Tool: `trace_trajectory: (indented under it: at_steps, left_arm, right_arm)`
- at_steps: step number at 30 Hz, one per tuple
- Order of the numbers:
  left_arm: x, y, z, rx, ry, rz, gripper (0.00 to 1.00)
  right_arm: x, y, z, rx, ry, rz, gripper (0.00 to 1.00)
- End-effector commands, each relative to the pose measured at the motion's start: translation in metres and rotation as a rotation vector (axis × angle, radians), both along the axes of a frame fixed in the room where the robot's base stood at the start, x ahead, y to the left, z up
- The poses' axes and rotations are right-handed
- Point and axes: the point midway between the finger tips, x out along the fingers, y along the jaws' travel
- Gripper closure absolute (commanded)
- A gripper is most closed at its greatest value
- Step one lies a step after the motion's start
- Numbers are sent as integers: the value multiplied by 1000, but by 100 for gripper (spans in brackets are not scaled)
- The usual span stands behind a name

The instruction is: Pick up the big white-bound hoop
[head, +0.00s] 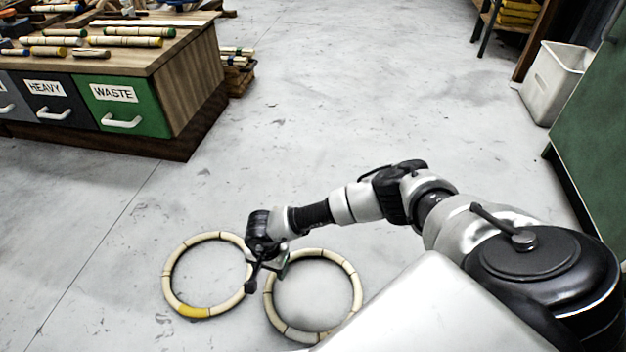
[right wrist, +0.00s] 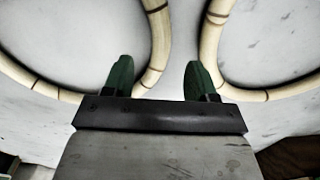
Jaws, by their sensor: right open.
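Two pale segmented hoops lie flat on the floor, side by side. The left hoop (head: 168,270) has a yellow band at its lower edge. The right hoop (head: 355,280) shows no yellow band; any white binding is hard to tell from its pale cane. My right gripper (head: 266,278) is over the gap between them, hiding part of the near rims. In the right wrist view its green fingers (right wrist: 158,68) are apart. One hoop's rim (right wrist: 158,40) passes between the fingers as seen from there, and the other hoop's rim (right wrist: 212,42) runs by the right finger. My left gripper is out of view.
A wooden workbench (head: 195,75) with labelled drawers, including a green WASTE drawer (head: 125,105), stands at upper left with bound sticks on top. A white bin (head: 550,85) and a green cabinet (head: 590,150) stand at right. The floor between is clear.

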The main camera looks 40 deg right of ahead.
Motion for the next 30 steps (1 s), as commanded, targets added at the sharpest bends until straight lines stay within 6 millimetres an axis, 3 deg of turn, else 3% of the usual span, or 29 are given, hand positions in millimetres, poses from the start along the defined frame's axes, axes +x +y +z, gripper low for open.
trace_trajectory:
  at_steps: [1,7,17,28,30]
  left_arm:
    - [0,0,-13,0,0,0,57]
    - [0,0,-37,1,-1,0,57]
    - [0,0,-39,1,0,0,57]
    - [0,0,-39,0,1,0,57]
    - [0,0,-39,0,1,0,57]
  right_arm:
    - [0,0,-12,0,0,0,43]
    - [-1,0,-37,-1,1,-1,43]
    - [-1,0,-40,-1,1,-1,43]
    - [-1,0,-40,-1,1,-1,98]
    - [-1,0,-40,-1,1,-1,99]
